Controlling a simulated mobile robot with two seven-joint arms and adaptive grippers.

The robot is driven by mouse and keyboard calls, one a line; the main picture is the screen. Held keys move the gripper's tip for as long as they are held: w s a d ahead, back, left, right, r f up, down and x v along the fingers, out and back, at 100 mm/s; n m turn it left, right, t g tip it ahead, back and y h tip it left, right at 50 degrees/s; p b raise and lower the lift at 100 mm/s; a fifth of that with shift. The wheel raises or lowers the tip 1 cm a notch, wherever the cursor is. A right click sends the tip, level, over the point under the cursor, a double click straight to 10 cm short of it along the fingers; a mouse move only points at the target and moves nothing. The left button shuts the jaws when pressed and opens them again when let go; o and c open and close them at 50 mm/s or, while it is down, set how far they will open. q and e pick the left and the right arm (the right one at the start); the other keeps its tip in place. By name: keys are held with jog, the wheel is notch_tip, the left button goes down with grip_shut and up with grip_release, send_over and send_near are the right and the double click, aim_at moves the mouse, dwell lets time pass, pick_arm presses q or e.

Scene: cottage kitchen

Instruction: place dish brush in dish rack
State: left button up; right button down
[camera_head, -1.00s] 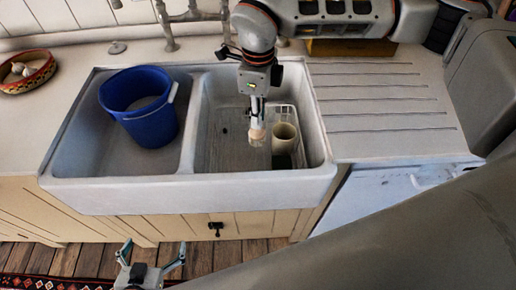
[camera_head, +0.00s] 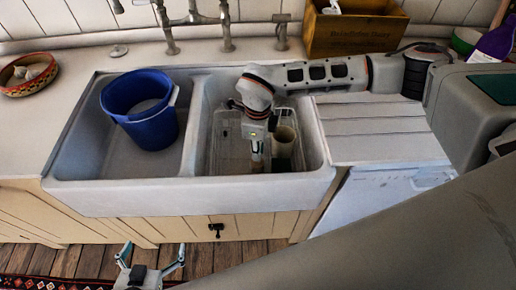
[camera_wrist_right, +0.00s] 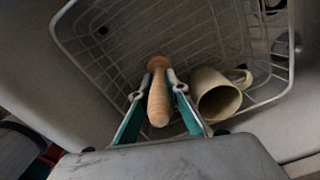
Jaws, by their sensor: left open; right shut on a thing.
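The dish brush (camera_wrist_right: 158,97) shows as a wooden handle with a rounded end in the right wrist view. My right gripper (camera_wrist_right: 158,88) is shut on it. In the head view this gripper (camera_head: 257,156) points down into the right sink basin, over the dish rack (camera_head: 229,152). The rack (camera_wrist_right: 92,68) is a pale wire basket; in the wrist view its floor lies behind the brush. I cannot tell whether the brush touches it. A cream mug (camera_head: 284,141) is in the rack, right of the gripper. My left gripper (camera_head: 150,262) is open and empty, low in front of the sink cabinet.
A blue bucket (camera_head: 141,110) stands in the left basin, beyond the divider. Taps (camera_head: 226,28) rise behind the sink. A wooden box (camera_head: 352,33) stands at the back right. The grooved drainboard (camera_head: 372,130) right of the sink is clear, with my right arm passing above its back.

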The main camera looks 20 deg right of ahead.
jog(key=c, duration=2)
grip_release()
jog(key=shift+f, duration=0.1)
notch_tip(320, 180, up, 12)
jog(key=shift+r+b, duration=0.2)
jog(key=shift+b, duration=0.55)
